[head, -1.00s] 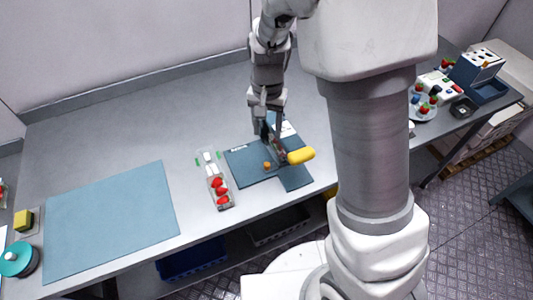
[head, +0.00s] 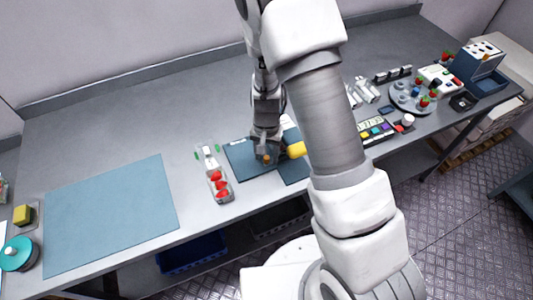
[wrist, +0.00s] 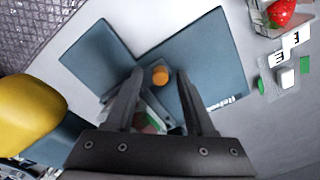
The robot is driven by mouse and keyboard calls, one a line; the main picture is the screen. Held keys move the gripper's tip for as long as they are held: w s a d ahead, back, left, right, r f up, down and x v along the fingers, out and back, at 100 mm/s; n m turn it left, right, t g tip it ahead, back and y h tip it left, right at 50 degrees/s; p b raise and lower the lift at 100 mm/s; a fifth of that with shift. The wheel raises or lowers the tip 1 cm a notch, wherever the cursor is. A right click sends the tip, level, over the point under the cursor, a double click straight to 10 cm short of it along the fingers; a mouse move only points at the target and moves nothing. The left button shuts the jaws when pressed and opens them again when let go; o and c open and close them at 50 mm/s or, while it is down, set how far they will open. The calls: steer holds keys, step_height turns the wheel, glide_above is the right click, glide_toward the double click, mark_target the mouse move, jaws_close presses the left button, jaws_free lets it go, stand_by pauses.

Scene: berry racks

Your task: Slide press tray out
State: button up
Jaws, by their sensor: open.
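The press shows its large yellow handle end (head: 297,150) just right of my gripper (head: 266,152); the yellow end also fills the left side of the wrist view (wrist: 28,115). The orange knob (wrist: 160,75) lies just past my fingertips, between their lines, in the wrist view. It seems to sit on the small grey press tray (wrist: 155,93), mostly hidden between my fingers. My gripper (wrist: 157,82) is open, with its two fingers apart and nothing visibly held. Whether the fingers touch the knob I cannot tell. My arm hides most of the press in the head view.
Dark blue mats (head: 240,160) lie under the press. A clear box with strawberries (head: 220,185) stands left of it. A large blue mat (head: 110,215) lies further left, bare. A round plate (head: 412,98) and small items stand at the right.

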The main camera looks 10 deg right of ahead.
jaws_close()
stand_by(1.4)
